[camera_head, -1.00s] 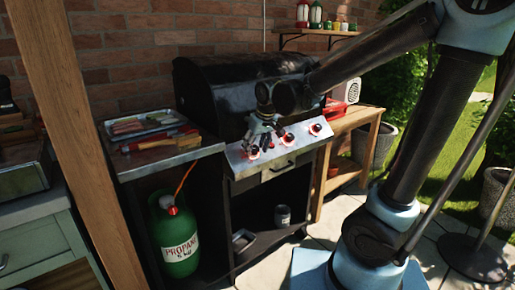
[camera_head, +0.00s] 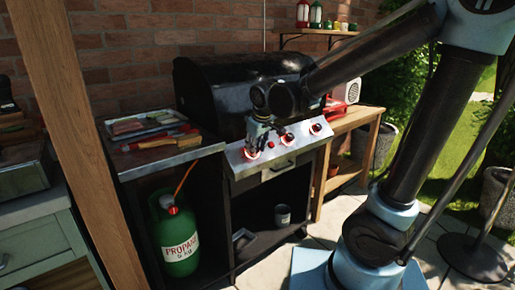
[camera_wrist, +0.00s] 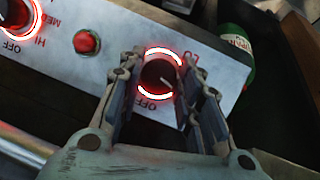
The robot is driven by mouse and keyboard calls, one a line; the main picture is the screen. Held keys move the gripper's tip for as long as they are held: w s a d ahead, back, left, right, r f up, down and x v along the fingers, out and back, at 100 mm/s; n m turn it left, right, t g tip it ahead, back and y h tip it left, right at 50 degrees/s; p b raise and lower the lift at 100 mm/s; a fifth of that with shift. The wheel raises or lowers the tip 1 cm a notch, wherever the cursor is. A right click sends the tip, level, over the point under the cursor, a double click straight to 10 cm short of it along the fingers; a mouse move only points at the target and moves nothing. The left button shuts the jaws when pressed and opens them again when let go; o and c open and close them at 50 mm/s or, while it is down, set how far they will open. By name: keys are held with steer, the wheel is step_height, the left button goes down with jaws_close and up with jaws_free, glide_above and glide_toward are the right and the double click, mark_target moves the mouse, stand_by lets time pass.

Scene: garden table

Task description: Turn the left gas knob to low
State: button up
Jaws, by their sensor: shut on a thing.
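The left gas knob (camera_wrist: 158,77) is a dark round knob inside a glowing red and white ring in the wrist view. "LO" is printed at its upper right and "OFF" below it. A pale pointer mark on the knob points to the lower right in that view, toward neither label exactly. My gripper (camera_wrist: 164,90) has its fingers on both sides of the knob and is shut on it. In the head view my gripper (camera_head: 256,146) reaches down to the left end of the grill's sloped control panel (camera_head: 235,160), partly hiding the knob.
A red button (camera_wrist: 87,43) lies between knobs. A green propane bottle (camera_head: 178,240) stands below left. A side shelf (camera_head: 165,158) holds a tray and brush. The black grill hood (camera_head: 215,88) rises behind.

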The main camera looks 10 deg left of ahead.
steer(key=n+t, duration=0.2)
steer(key=n, duration=0.3)
steer(key=shift+s+a+n, duration=0.1)
steer(key=shift+n, duration=0.2)
steer(key=n+t, duration=0.1)
steer(key=n, duration=0.2)
steer(key=n+t, duration=0.1)
steer(key=n, duration=0.1)
steer(key=shift+s+f+n+t+y, duration=0.1)
steer(key=shift+f+n+t+y, duration=0.1)
steer(key=shift+n+t+y, duration=0.15)
steer(key=shift+n, duration=0.25)
steer(key=o, duration=1)
steer(key=shift+o, duration=0.2)
steer(key=shift+s, duration=0.1)
steer(key=v, duration=1.1)
steer(key=shift+s+d+r, duration=0.2)
steer(key=shift+d, duration=0.05)
